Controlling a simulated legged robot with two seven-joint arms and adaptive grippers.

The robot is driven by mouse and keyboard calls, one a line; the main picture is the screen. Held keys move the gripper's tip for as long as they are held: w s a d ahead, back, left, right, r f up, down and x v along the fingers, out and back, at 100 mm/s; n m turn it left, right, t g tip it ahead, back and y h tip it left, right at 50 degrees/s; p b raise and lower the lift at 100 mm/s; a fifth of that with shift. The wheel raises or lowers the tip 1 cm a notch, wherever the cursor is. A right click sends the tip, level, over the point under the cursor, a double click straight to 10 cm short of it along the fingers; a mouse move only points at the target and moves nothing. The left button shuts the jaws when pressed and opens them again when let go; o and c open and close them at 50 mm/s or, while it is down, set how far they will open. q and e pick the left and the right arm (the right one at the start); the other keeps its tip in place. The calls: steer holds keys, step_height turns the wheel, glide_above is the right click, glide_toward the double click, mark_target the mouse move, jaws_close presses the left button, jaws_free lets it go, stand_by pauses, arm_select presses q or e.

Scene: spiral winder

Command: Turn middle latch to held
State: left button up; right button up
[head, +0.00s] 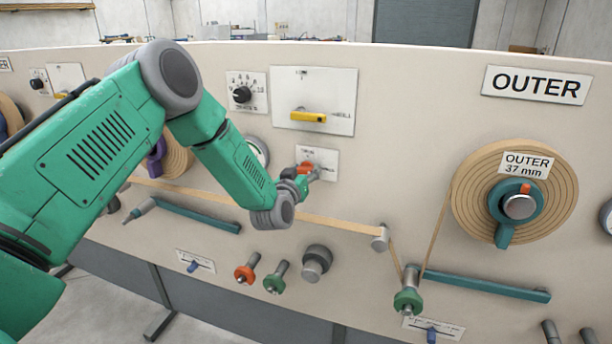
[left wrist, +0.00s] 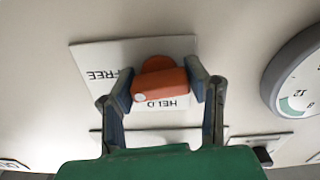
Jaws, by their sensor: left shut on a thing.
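The middle latch is a small orange knob (head: 305,167) on a white plate (head: 330,160) at the centre of the panel in the head view. In the left wrist view the orange latch (left wrist: 160,86) sits between the two fingers of my left gripper (left wrist: 157,82), which is shut on it. The wrist picture is upside down: the word FREE shows left of the latch and HELD along its lower edge. A pale dot marks the lower left of the latch. In the head view my left gripper (head: 303,178) partly covers the latch and plate. My right gripper is not in view.
A yellow lever (head: 308,117) on a white plate is above the latch, with a black dial (head: 242,94) to its left. A round gauge (head: 258,152) is close to my left arm. The tan tape (head: 340,226) runs below toward the OUTER reel (head: 470,205).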

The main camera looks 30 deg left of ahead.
arm_select(q)
steer(key=shift+a+n+b, duration=0.1)
steer(key=shift+n+b, duration=0.55)
steer(key=shift+n, duration=0.35)
steer(key=n+b, duration=0.4)
steer(key=n, duration=0.1)
steer(key=shift+a+b, duration=0.15)
steer(key=shift+b, duration=0.15)
steer(key=n+b, duration=0.4)
steer(key=n, duration=0.1)
steer(key=shift+f, duration=0.1)
steer(key=shift+s+f+n+b, duration=0.1)
steer(key=shift+n+b, duration=2.1)
steer(key=shift+b, duration=0.1)
